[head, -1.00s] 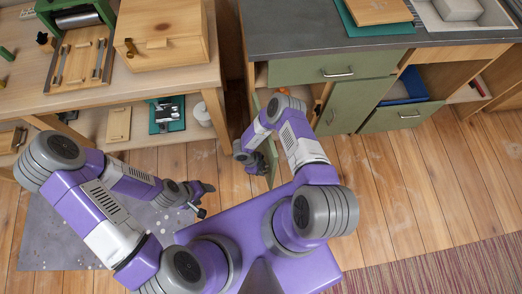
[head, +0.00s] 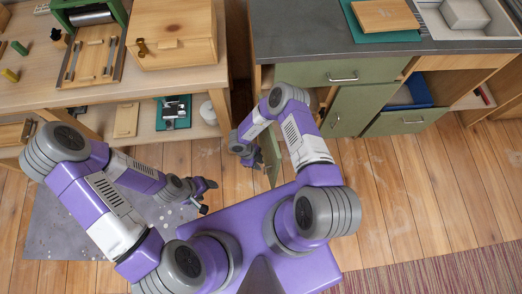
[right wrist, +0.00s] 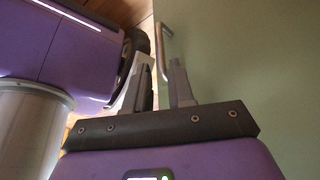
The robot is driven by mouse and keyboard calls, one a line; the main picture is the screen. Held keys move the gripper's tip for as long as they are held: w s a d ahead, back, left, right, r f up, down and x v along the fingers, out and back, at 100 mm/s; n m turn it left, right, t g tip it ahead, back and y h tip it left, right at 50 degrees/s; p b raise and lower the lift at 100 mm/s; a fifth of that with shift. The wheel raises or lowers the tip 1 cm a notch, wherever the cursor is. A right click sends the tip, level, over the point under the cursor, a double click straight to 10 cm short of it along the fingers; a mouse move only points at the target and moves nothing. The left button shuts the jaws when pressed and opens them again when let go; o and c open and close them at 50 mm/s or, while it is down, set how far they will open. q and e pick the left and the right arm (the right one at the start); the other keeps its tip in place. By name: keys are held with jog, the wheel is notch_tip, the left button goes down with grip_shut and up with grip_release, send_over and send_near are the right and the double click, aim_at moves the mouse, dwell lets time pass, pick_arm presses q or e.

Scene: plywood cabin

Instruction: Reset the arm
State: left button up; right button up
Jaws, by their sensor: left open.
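My left gripper (head: 205,196) hangs over the grey speckled mat, its fingers apart and empty. My right gripper (head: 250,157) is low beside a green cabinet door (head: 271,154) that stands swung open in front of the counter. In the right wrist view the two fingers of the right gripper (right wrist: 158,62) are apart. The door's metal bar handle (right wrist: 163,45) shows just beyond and between the fingertips, against the green door face (right wrist: 240,60). I see no firm grip on it.
A wooden workbench (head: 180,82) with a box (head: 172,40) stands at the upper left. The grey-topped counter (head: 290,40) is at the upper right, with a green drawer (head: 405,120) pulled out. Wood floor (head: 400,195) is clear at the right.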

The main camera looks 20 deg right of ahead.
dwell(0.6)
jog(key=w+r+n+t+y+p, duration=0.15)
jog(key=w+r+n+t, duration=0.3)
jog(key=r+n, duration=0.5)
jog(key=s+a+r+n+y, duration=0.3)
jog(key=s+r+n+y, duration=0.3)
jog(key=s+r+n, duration=0.3)
jog(key=s+n+g, duration=0.1)
jog(key=s+n, duration=0.2)
jog(key=n, duration=0.2)
jog(key=shift+s+a+r, duration=0.15)
jog(key=shift+a+r, duration=0.05)
jog(key=shift+a, duration=0.1)
